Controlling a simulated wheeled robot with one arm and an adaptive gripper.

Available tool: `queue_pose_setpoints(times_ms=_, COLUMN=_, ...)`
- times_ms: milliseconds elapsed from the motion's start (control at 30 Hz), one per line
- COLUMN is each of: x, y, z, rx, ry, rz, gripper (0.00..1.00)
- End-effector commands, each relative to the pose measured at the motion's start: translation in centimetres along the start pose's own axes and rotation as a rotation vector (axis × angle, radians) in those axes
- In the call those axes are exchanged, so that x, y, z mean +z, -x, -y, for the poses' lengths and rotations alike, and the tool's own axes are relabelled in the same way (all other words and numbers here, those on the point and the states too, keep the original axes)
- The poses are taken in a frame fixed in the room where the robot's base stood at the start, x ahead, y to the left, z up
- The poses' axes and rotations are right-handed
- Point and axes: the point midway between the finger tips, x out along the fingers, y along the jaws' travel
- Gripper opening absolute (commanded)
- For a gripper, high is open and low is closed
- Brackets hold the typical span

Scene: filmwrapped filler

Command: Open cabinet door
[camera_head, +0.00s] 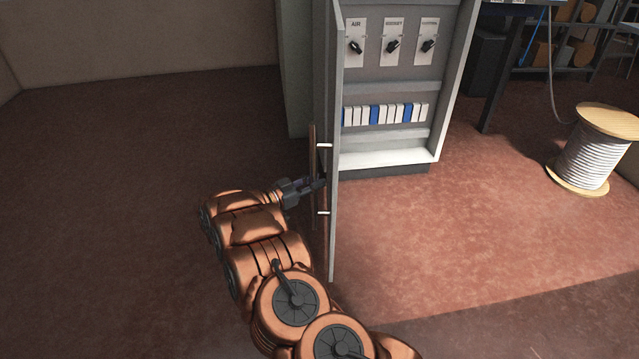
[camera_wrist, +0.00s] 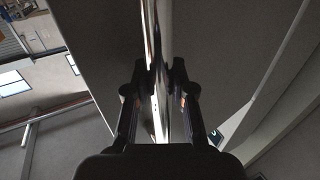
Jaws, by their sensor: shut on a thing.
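The grey cabinet (camera_head: 390,87) stands at the top centre of the head view, with its inside showing knob panels and a row of white and blue modules. Its door (camera_head: 333,220) stands wide open, seen nearly edge-on at the cabinet's left side. A long vertical bar handle (camera_head: 312,145) is on the door's left face. My gripper (camera_head: 318,184) is at the handle, between its two mounts. In the wrist view the shiny handle (camera_wrist: 155,60) runs between the two fingers of my gripper (camera_wrist: 162,80), which are shut on it. The door's face lies behind the handle.
A cable spool (camera_head: 592,150) stands on the floor at the right. A dark table or rack (camera_head: 505,65) is at the top right. The red floor before the cabinet is clear, as is the shaded floor at left up to the wall (camera_head: 140,35).

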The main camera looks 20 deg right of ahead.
Motion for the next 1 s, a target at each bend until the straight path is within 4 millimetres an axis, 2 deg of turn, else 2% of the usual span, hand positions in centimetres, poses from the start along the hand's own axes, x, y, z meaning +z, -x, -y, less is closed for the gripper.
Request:
queue_pose_setpoints(times_ms=567, x=0.18, y=0.32, z=0.09, rx=0.012, ry=0.005, rz=0.0, gripper=0.0)
queue_pose_setpoints(times_ms=600, x=0.18, y=0.33, z=0.09, rx=0.012, ry=0.005, rz=0.0, gripper=0.24)
queue_pose_setpoints(times_ms=833, x=0.14, y=0.06, z=0.11, rx=0.013, ry=0.004, rz=0.0, gripper=0.48)
queue_pose_setpoints(times_ms=1000, x=0.09, y=-0.07, z=0.12, rx=0.014, ry=0.003, rz=0.0, gripper=0.49)
